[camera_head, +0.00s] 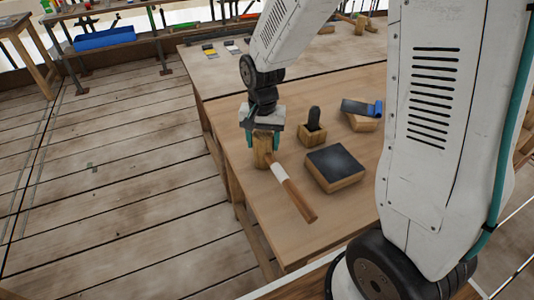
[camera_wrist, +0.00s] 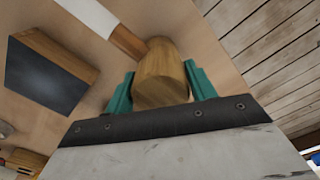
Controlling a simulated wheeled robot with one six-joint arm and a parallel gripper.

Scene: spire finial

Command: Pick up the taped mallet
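The taped mallet has a wooden head (camera_head: 262,152) and a brown handle (camera_head: 299,201) with a white taped band (camera_head: 279,173). It is at the left edge of the wooden table, with its handle pointing toward the lower right. My gripper (camera_head: 263,141) is over the head from above. In the wrist view the mallet head (camera_wrist: 160,78) sits between the two teal fingers (camera_wrist: 160,86), one close on each side. I cannot tell whether they press on it, or whether the mallet is clear of the table.
A dark-topped wooden block (camera_head: 335,167) lies right of the handle. Behind it are a small wooden holder (camera_head: 312,133) with a dark upright piece and a block (camera_head: 361,122) with a blue-ended tool. The table (camera_head: 262,205) is bare at the near left.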

